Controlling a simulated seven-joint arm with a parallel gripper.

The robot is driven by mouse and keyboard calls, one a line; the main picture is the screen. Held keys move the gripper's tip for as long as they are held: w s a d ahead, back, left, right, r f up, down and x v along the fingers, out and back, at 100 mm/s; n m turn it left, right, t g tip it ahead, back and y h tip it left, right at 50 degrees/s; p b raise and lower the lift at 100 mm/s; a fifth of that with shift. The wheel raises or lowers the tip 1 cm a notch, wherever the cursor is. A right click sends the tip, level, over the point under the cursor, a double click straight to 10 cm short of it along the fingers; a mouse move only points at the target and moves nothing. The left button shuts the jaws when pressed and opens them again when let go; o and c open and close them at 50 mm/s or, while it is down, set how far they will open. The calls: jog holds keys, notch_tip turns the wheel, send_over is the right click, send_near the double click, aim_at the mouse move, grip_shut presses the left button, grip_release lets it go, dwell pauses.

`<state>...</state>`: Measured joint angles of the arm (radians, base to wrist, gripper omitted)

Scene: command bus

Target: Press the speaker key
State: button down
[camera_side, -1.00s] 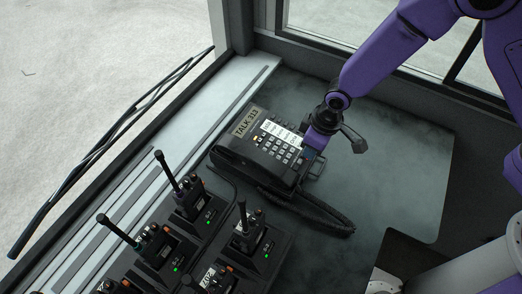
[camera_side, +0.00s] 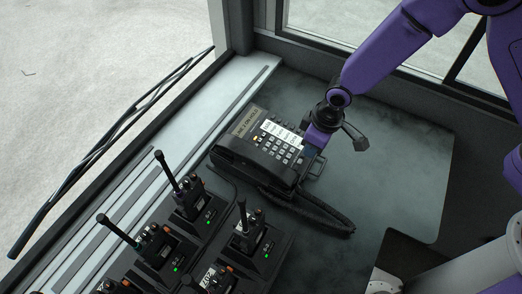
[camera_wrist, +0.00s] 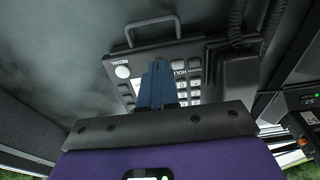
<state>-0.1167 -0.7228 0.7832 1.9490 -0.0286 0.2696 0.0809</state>
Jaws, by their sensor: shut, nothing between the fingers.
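A black desk phone (camera_side: 268,143) sits on the dark desk, with light keys and a small lit display (camera_side: 247,121) at its far end. Its handset (camera_side: 240,163) lies in the cradle along the near side. My gripper (camera_side: 309,152) is at the phone's right end, low over the keys. In the wrist view, my shut blue fingers (camera_wrist: 157,85) come down between the keys marked REDIAL and HOLD, near a round white button (camera_wrist: 122,72). They hide what lies under them. I cannot pick out the speaker key or tell whether the tips touch a key.
Several handheld radios (camera_side: 188,198) with upright antennas stand in chargers at the near left. A coiled cord (camera_side: 310,210) lies beside the phone on the near side. A wire handle (camera_side: 318,167) sticks out at the phone's right end.

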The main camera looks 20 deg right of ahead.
aim_at(311, 160)
jog(key=shift+s+d+r, duration=0.15)
jog(key=shift+r, duration=1.6)
jog(key=shift+s+d+r, duration=0.1)
jog(key=shift+r, duration=0.35)
jog(key=s+d+r+n, duration=0.1)
jog(key=s+d+r, duration=0.4)
jog(key=s+d, duration=0.2)
jog(key=s+d+r+n, duration=0.1)
jog(key=s+d+r, duration=0.4)
jog(key=s+d, duration=0.2)
jog(key=s+d+r+n+g, duration=0.1)
jog(key=s+d+r, duration=0.4)
jog(key=s+d, duration=0.3)
jog(key=shift+d+n+h, duration=0.3)
jog(key=shift+d+h, duration=0.1)
jog(key=shift+d, duration=0.7)
jog(key=shift+r, duration=0.1)
